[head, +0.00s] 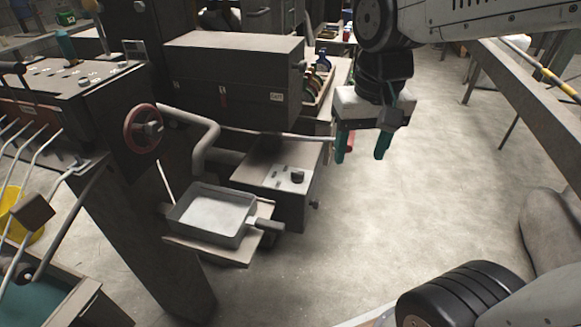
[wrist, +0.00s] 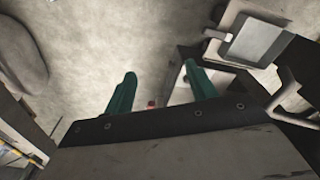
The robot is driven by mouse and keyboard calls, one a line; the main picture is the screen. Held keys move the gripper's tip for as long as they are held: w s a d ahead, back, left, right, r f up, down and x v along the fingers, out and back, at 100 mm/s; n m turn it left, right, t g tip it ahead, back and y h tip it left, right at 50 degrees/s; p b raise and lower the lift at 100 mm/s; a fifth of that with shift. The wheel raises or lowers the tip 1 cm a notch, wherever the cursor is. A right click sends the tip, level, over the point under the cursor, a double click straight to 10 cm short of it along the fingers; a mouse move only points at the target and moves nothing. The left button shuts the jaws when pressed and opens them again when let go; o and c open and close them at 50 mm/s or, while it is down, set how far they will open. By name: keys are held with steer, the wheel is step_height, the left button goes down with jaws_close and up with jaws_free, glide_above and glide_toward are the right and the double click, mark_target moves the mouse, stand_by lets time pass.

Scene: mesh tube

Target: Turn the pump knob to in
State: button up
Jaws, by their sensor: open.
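The pump knob (head: 298,176) is a small dark knob on a pale plate, on top of a low dark pump box (head: 262,198) in the middle of the head view. The marks beside it are too small to read. My gripper (head: 361,150) hangs to the right of the box and above it, apart from the knob. Its two green fingers are spread and empty. Part of the box's pale plate (wrist: 215,80) shows behind the right finger; the knob is not clear there.
A grey tray (head: 213,215) on a board stands left of the pump box. A bent pipe (head: 205,140) and a large dark cabinet (head: 225,80) stand behind it. A red handwheel (head: 142,129) is at the left. The floor (head: 430,180) to the right is clear.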

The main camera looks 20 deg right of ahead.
steer(key=w+a+f+m, duration=0.15)
steer(key=w+f, duration=0.35)
steer(key=w, duration=0.7)
steer(key=m+g, duration=0.1)
steer(key=m, duration=0.3)
glide_above(298, 172)
steer(key=shift+n, duration=0.25)
step_height(298, 172, down, 9)
steer(key=shift+r, duration=0.15)
step_height(298, 172, down, 7)
steer(key=shift+r, duration=0.1)
steer(key=shift+f, duration=0.3)
steer(key=c, duration=1)
